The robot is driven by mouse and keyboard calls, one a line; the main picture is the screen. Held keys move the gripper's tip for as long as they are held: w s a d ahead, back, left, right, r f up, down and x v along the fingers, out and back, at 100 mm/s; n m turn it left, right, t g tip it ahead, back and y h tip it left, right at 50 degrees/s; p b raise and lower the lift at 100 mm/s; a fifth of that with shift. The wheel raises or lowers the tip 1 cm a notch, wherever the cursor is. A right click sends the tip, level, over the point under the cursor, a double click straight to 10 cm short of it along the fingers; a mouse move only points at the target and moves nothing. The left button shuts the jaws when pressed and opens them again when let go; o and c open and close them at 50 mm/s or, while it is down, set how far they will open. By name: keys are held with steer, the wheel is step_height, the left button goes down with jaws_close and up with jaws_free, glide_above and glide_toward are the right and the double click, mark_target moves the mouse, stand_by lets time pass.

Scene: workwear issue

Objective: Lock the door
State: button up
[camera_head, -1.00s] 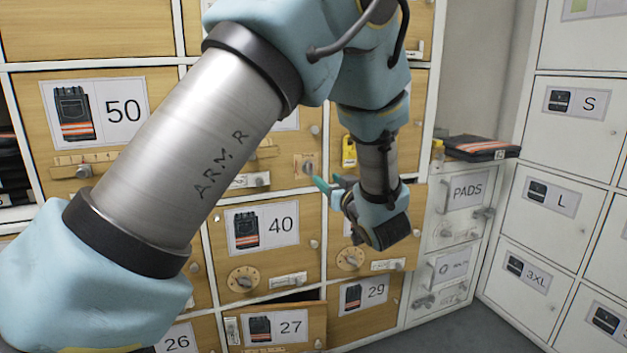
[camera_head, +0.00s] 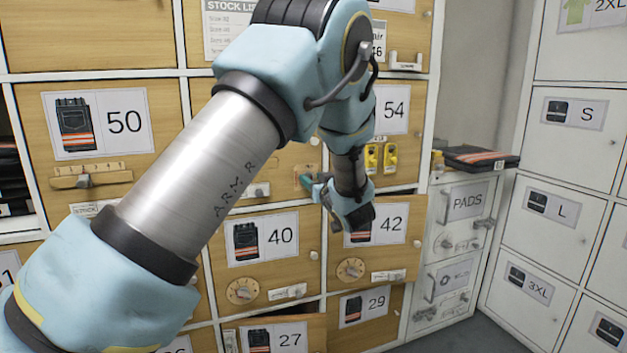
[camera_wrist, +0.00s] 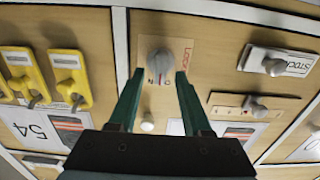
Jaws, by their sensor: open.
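A grey rotary knob (camera_wrist: 160,63) sits on a tan plate marked LOCK in red, on a wooden locker door (camera_wrist: 215,25) in the wrist view, which is upside down. In the head view the knob plate (camera_head: 303,178) is at the right edge of the middle-column door, left of door 54; my arm hides that door's number. My gripper (camera_wrist: 159,76) is open, its two green fingers pointing at the knob, one tip on either side of it. Contact cannot be told. In the head view my gripper (camera_head: 314,186) is in front of the plate, partly hiding it.
Door 54 (camera_head: 408,150) has two yellow latches (camera_head: 380,158). Door 42 (camera_head: 400,255) and door 27 (camera_head: 315,325) appear slightly ajar below. A slide latch (camera_wrist: 255,105) and a STOCK label holder (camera_wrist: 278,62) are beside the knob. White lockers (camera_head: 555,150) stand at the right.

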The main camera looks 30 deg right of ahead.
jaws_close()
stand_by(0.3)
steer(key=shift+n+b, duration=0.3)
steer(key=n+b, duration=0.5)
steer(key=b, duration=0.1)
steer(key=n+b, duration=0.6)
steer(key=a+f+n+b, duration=0.1)
steer(key=n+b, duration=0.5)
steer(key=shift+a+f+b, duration=0.1)
steer(key=shift+b, duration=0.25)
steer(key=shift+n, duration=0.3)
